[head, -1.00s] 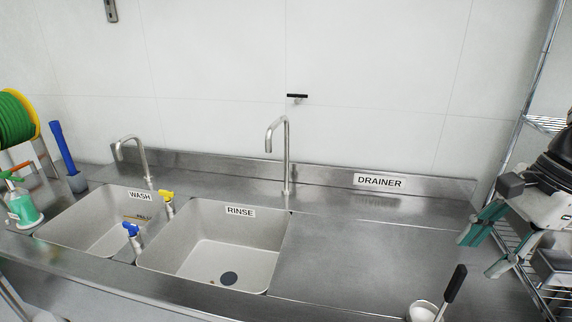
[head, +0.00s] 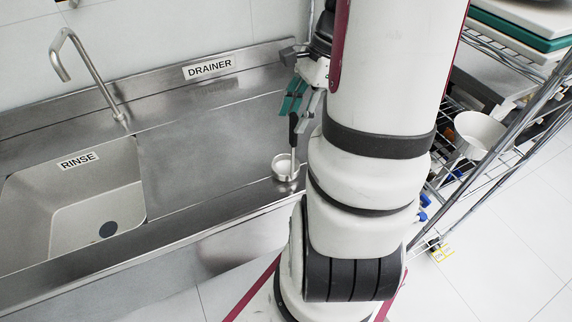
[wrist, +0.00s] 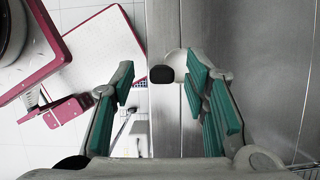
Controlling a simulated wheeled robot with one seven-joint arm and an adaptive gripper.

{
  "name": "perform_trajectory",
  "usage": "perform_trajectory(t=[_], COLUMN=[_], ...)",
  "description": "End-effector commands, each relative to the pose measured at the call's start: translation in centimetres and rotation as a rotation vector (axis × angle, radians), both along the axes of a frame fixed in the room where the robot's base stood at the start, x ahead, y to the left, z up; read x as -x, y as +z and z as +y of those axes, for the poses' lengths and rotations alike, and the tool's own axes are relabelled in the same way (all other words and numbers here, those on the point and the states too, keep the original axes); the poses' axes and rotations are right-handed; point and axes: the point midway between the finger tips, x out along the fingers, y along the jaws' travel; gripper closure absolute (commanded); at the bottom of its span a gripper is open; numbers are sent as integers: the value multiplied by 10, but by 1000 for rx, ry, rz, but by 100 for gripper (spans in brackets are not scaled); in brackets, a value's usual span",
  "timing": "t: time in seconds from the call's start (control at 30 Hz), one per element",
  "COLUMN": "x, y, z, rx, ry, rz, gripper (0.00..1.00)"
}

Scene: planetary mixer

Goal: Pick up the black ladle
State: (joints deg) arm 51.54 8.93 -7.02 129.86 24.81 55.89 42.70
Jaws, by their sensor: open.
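The black ladle (head: 293,130) stands handle up in a small whitish pot (head: 282,172) at the drainer's front right corner. In the wrist view the rounded black handle end of the ladle (wrist: 162,74) shows from above, with part of the pale pot (wrist: 177,60) behind it. My gripper (head: 300,102) is open, teal fingers pointing down, just above the handle's top. In the wrist view the handle end lies between the open fingers (wrist: 163,88), with gaps on both sides. The ladle's bowl is hidden.
The steel drainer surface (head: 205,150) is bare left of the pot. The rinse sink (head: 95,205) lies farther left. A wire rack (head: 520,135) with trays and a white bowl (head: 483,133) stands to the right, behind my arm.

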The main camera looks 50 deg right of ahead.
Motion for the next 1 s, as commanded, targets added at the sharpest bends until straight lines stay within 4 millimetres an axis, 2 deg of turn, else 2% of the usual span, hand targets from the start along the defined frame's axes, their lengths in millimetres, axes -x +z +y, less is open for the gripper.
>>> perform_trajectory(t=[0.17,0.43,0.73,0.77,0.93,1.0], x=[-2,-9,-11,-11,-11,-11], y=[-12,-46,-51,-51,-51,-51], z=[4,15,16,16,16,16], rx=[-2,-2,0,0,1,1], ry=[0,0,0,0,0,0], rz=[2,2,-1,-1,0,0], gripper=[58,58,58,61,99,100])
